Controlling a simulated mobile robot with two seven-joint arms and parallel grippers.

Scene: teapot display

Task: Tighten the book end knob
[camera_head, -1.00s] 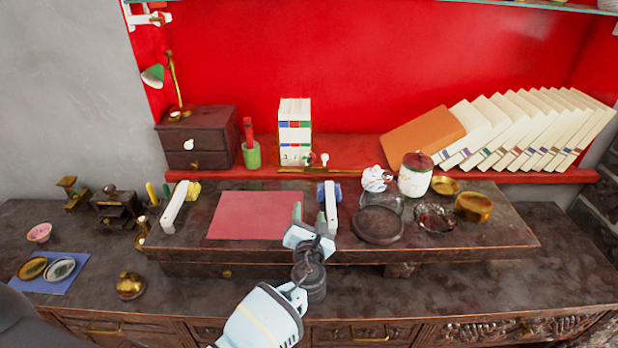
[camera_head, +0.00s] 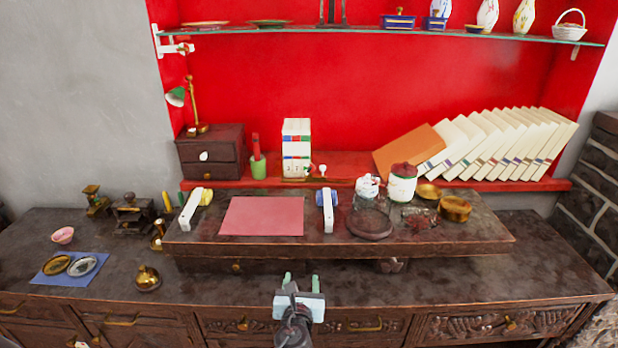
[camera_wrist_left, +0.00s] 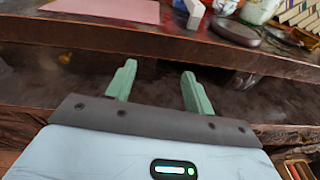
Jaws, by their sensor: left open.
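A small book end with white books (camera_head: 297,140) between its parts stands on the red shelf at the back. A small red knob (camera_head: 310,169) and a white knob (camera_head: 322,170) show low at its right side, too small to tell how tight they are. My left gripper (camera_head: 301,282) is open and empty over the front of the dark cabinet top, well in front of and below the book end. Its two green fingers also show apart in the left wrist view (camera_wrist_left: 159,75), with nothing between them. The book end is outside the wrist view. My right gripper is not in view.
A raised dark board (camera_head: 400,246) lies between my left gripper and the shelf. It bears a pink mat (camera_head: 262,216), two white upright pieces (camera_head: 328,212), a glass-covered dish and jars. Leaning books (camera_head: 500,145) fill the shelf's right. A glass shelf (camera_head: 380,34) hangs above.

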